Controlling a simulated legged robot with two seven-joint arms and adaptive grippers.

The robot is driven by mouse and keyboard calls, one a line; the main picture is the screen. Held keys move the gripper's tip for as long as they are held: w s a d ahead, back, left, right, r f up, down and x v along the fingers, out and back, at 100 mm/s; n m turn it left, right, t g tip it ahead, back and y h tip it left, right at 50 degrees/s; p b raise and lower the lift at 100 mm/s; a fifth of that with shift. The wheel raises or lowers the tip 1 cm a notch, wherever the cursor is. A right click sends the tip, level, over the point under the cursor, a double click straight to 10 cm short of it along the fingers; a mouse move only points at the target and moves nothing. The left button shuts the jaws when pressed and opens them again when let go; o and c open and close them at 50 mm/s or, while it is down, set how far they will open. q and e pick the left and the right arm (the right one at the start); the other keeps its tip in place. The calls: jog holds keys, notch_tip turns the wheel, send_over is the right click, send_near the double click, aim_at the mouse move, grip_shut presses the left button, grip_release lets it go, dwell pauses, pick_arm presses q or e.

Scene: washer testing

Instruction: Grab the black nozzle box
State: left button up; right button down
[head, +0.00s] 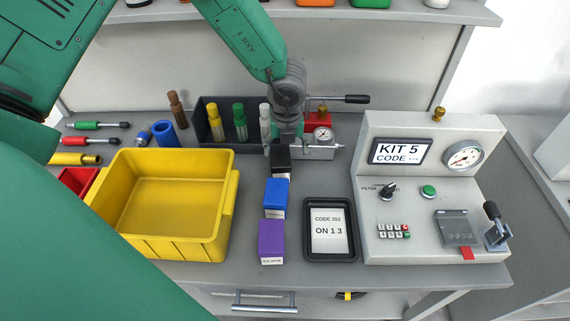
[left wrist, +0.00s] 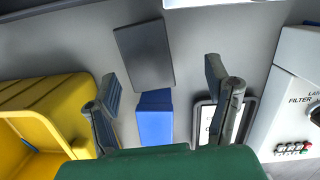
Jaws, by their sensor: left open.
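The black nozzle box (head: 281,160) stands on the grey bench, behind the blue box (head: 276,194) and the purple box (head: 271,240) in one row. My left gripper (head: 286,142) is right at the black box in the head view and hides its far part. In the left wrist view the black box (left wrist: 145,52) lies ahead of the open, empty fingers (left wrist: 164,90), nearer the left finger's side. The blue box (left wrist: 154,118) shows between the fingers. I cannot tell whether a finger touches the black box. My right gripper is not in view.
A yellow bin (head: 175,200) stands left of the box row. A framed code sign (head: 330,230) and a control panel (head: 430,195) stand to the right. A dark rack with coloured bottles (head: 239,122) and a gauge fixture (head: 322,135) are close behind the gripper.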

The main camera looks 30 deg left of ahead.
aim_at(279, 156)
pick_arm(q)
jog(key=shift+a+f, duration=0.3)
jog(key=f, duration=0.1)
jog(key=a+f, duration=0.1)
jog(key=f, duration=0.1)
jog(key=a+f, duration=0.1)
jog(key=shift+a+f+p, duration=0.1)
jog(key=shift+f+p, duration=0.2)
jog(key=shift+p, duration=0.05)
jog(key=shift+w+f, duration=0.1)
jog(key=shift+f, duration=0.2)
jog(key=shift+d, duration=0.4)
jog(key=shift+d+r, duration=0.15)
jog(key=shift+d, duration=0.35)
jog(key=c, duration=1.3)
jog(key=shift+a, duration=0.6)
jog(key=shift+c, duration=0.5)
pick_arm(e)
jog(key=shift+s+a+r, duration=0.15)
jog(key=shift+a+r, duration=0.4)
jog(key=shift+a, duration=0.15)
